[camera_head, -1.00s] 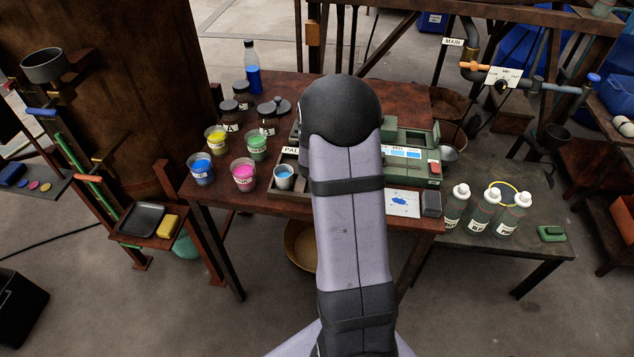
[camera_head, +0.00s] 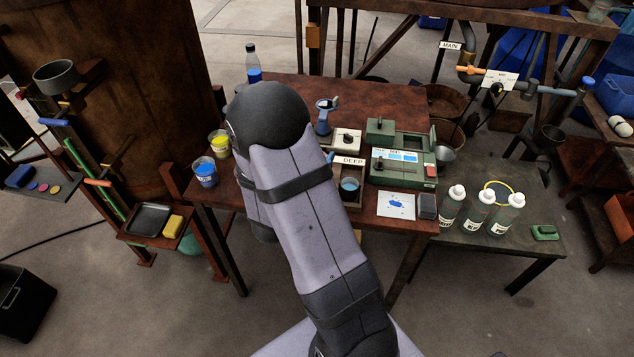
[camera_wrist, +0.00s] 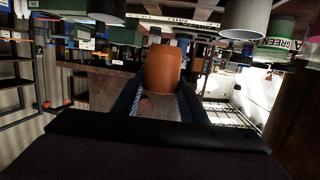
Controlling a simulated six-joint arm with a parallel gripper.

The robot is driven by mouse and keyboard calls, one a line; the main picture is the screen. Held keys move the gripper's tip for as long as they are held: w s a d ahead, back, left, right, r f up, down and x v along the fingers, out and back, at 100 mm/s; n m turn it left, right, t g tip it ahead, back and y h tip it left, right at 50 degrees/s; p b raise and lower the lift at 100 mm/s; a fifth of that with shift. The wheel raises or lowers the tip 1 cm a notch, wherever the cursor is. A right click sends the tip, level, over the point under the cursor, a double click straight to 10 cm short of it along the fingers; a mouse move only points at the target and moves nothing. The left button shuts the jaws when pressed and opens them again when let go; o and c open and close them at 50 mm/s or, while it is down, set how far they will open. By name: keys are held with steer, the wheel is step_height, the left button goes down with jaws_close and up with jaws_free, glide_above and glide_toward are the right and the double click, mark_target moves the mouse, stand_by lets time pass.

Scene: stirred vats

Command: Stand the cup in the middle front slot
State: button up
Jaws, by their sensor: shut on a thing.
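In the wrist view my gripper (camera_wrist: 161,88) is shut on an orange-brown cup (camera_wrist: 163,66), which sits between the two fingertips. In the head view my arm hides the gripper and this cup. The slotted tray (camera_head: 352,207) is on the brown table, partly behind my arm. Its right front slot, below the DEEP label (camera_head: 348,161), holds a cup of blue liquid (camera_head: 349,188). The middle and left front slots are hidden by my arm.
A blue cup (camera_head: 205,172) and a yellow cup (camera_head: 219,143) stand at the table's left. A green instrument (camera_head: 403,160) and a blue-spotted white card (camera_head: 396,205) are at the right. A green-labelled cup (camera_wrist: 274,50) shows close by in the wrist view.

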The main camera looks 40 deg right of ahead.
steer(key=shift+f, duration=2)
steer(key=shift+f, duration=2.05)
steer(key=shift+f, duration=0.2)
steer(key=o, duration=1.1)
steer(key=shift+r, duration=0.2)
steer(key=b+v, duration=0.1)
steer(key=v, duration=1.1)
steer(key=shift+b, duration=0.35)
